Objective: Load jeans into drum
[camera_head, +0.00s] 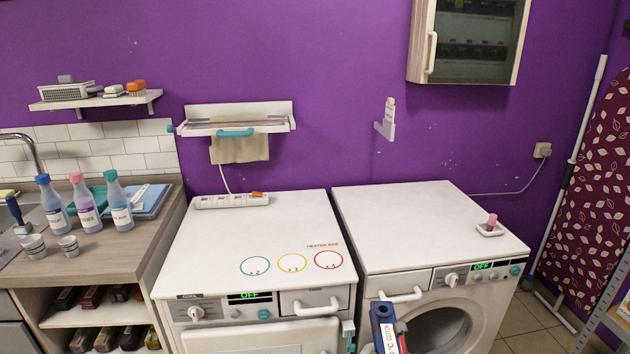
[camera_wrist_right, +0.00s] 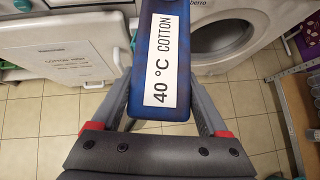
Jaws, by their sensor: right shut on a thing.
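The folded blue jeans (camera_head: 383,316) carry a white label; in the right wrist view the jeans (camera_wrist_right: 160,105) show "40 °C COTTON". My right gripper (camera_wrist_right: 160,82) is shut on them, one finger on each side, and holds them up in front of the machines. The right washing machine (camera_head: 430,225) has a round drum opening (camera_head: 438,332); the drum opening (camera_wrist_right: 222,38) also shows to the right of the jeans in the wrist view. The jeans are outside the drum. Its door is not clearly visible. My left gripper is not in view.
A second white machine (camera_head: 255,235) stands to the left, with coloured rings on top and a handled drawer. A counter (camera_head: 110,255) at the far left holds bottles and cups. A metal shelf (camera_head: 605,315) stands at the right edge. Tiled floor shows below the machines.

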